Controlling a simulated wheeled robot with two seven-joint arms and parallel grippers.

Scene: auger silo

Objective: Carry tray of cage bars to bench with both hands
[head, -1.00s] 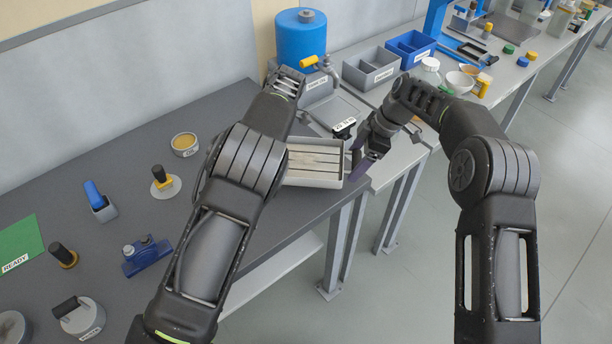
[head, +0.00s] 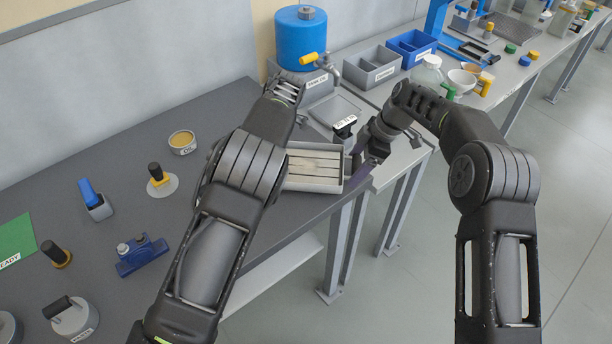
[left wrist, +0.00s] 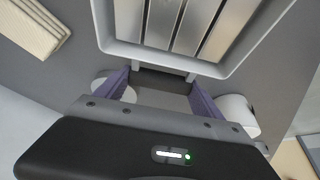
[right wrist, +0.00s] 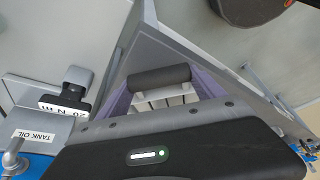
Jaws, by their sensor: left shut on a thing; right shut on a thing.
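The tray (head: 316,188) is a light grey shallow box with several pale metal cage bars (left wrist: 180,22) lying side by side in it. In the head view it is at the bench's front right edge, partly behind my left arm. My right gripper (head: 366,160) is at the tray's right end. In the right wrist view its purple fingers are around a dark round handle (right wrist: 158,77). My left gripper (left wrist: 160,86) is shut on the tray's other handle; my arm hides it in the head view. I cannot tell whether the tray touches the bench.
The dark bench (head: 130,125) holds an oil tin (head: 182,142), a blue fixture (head: 141,254), a green mat (head: 15,232) and other small items. A blue tank (head: 302,42) with a tap, a grey bin (head: 372,70) and a blue bin (head: 411,48) stand behind. Open floor (head: 400,290) lies right.

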